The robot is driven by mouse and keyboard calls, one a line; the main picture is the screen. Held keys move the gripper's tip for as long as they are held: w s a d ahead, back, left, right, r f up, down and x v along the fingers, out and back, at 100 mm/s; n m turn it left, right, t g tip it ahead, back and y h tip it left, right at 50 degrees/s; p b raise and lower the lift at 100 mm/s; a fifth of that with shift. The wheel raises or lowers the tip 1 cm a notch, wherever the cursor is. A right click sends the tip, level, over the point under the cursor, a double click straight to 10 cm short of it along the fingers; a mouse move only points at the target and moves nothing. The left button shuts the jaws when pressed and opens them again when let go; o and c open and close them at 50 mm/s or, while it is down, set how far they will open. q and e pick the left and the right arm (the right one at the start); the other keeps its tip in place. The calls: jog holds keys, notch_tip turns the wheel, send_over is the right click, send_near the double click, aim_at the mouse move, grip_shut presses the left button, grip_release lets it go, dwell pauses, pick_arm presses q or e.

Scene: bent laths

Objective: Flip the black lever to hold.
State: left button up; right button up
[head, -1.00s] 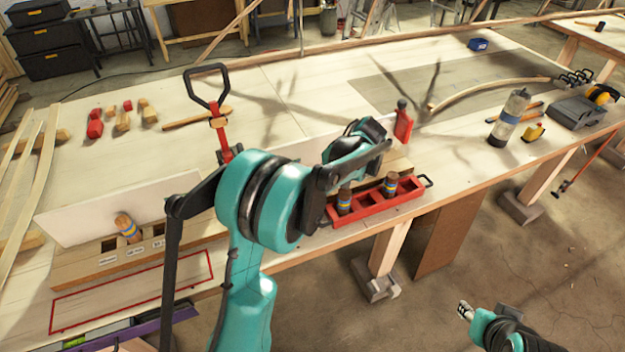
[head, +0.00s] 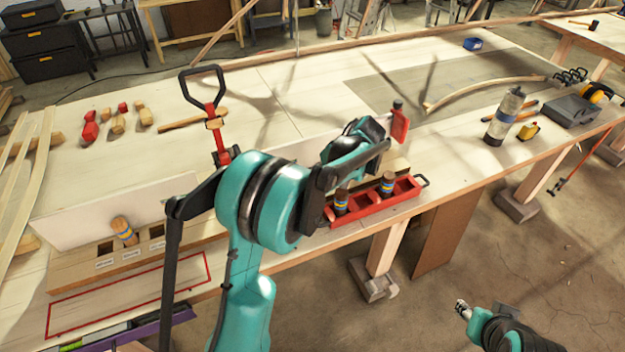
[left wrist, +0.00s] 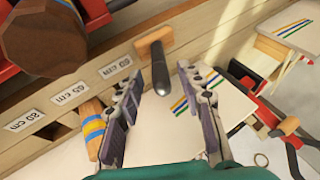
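A red clamp stands on the table with a black loop lever (head: 203,86) raised upright and a wooden collar on its red post (head: 214,122). In the left wrist view, a red and black clamp part (left wrist: 287,135) shows at the right edge. My left arm crosses the middle of the head view and hides its fingertips. In the left wrist view, my left gripper (left wrist: 160,105) is open and empty, with its fingers apart. A dark tapered piece with a wooden end (left wrist: 158,72) shows between and beyond them. My right gripper (head: 463,309) is low at the right, off the table; its fingers are too small to judge.
A red tray (head: 400,203) with banded pegs sits at the table's front edge. A labelled wooden block (head: 75,275) holds a peg (head: 123,231) before a white board (head: 75,220). A bottle (head: 504,118) stands at the right. The table behind the clamp is mostly clear.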

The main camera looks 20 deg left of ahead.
pick_arm(q)
jog(key=v, duration=1.1)
jog(key=shift+d+r, duration=0.2)
jog(key=shift+r, duration=0.1)
jog(key=s+d+f+m+t+h, duration=0.2)
jog(key=s+m+t+h, duration=0.1)
jog(key=s, duration=0.9)
jog(key=s+d+f+m+t+h, duration=0.2)
jog(key=s+m+t, duration=0.3)
jog(key=s, duration=0.7)
jog(key=shift+d+f+m+h, duration=0.35)
jog(key=shift+f+h, duration=0.25)
jog(key=shift+h, duration=0.3)
